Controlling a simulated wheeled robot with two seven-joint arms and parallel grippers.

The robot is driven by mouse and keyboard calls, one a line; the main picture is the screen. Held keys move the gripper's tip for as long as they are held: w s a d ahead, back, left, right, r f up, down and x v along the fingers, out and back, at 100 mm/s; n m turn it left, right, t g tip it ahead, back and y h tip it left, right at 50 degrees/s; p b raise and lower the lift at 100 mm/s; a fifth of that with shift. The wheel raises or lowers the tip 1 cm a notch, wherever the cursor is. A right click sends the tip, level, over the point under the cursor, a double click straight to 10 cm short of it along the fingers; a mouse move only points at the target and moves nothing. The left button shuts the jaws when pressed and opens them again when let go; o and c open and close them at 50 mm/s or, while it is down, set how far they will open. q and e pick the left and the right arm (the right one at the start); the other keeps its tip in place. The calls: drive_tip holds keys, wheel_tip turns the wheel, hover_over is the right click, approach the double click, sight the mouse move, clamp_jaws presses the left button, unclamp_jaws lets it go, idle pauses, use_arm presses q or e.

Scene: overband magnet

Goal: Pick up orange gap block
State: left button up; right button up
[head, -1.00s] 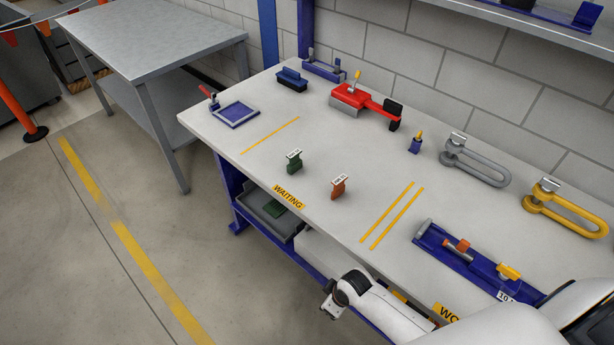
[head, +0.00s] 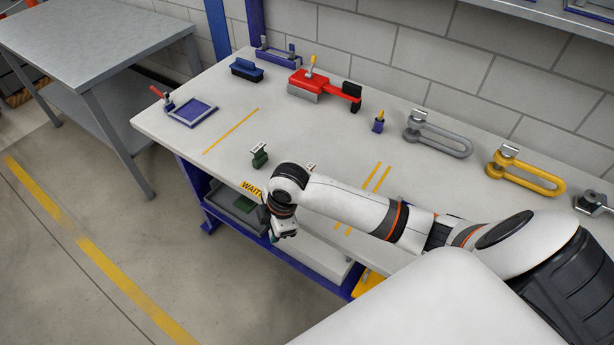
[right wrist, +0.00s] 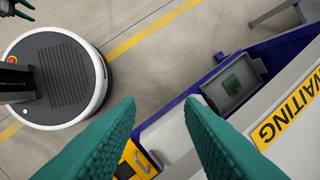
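The orange gap block (head: 311,165) is mostly hidden behind my right arm in the head view; only its pale labelled top shows. The green block (head: 259,156) stands on the bench to its left, also with a white label. My right gripper (head: 284,232) hangs past the bench's front edge, near the WAITING label (head: 252,188). In the right wrist view its two teal fingers (right wrist: 160,103) are spread with nothing between them. A small dark part of what looks like my left gripper (right wrist: 14,8) shows at the top left corner there, too small to judge.
Grey (head: 437,134) and yellow (head: 525,174) shackles, a red tool (head: 322,87) and a blue frame (head: 191,111) lie farther back.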

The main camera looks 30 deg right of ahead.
sight(307, 169)
drive_tip(key=w+d+r+n+g+h, duration=0.1)
drive_tip(key=w+d+r+n, duration=0.2)
drive_tip(key=d+r, duration=0.5)
drive_tip(key=w+d+r+n+g+h, duration=0.1)
drive_tip(key=w+d+r+n, duration=0.25)
drive_tip(key=d+r, duration=0.4)
drive_tip(key=shift+w+a+f+p, duration=0.15)
drive_tip(key=shift+f+p, duration=0.1)
drive_tip(key=shift+f, duration=1.65)
drive_tip(key=shift+w+a+f+p, duration=0.1)
drive_tip(key=shift+a+f+p, duration=0.15)
drive_tip(key=shift+f, duration=1.65)
drive_tip(key=shift+w+a+f+p, duration=0.1)
drive_tip(key=shift+f+p, duration=0.15)
drive_tip(key=shift+f, duration=1.65)
clamp_jaws()
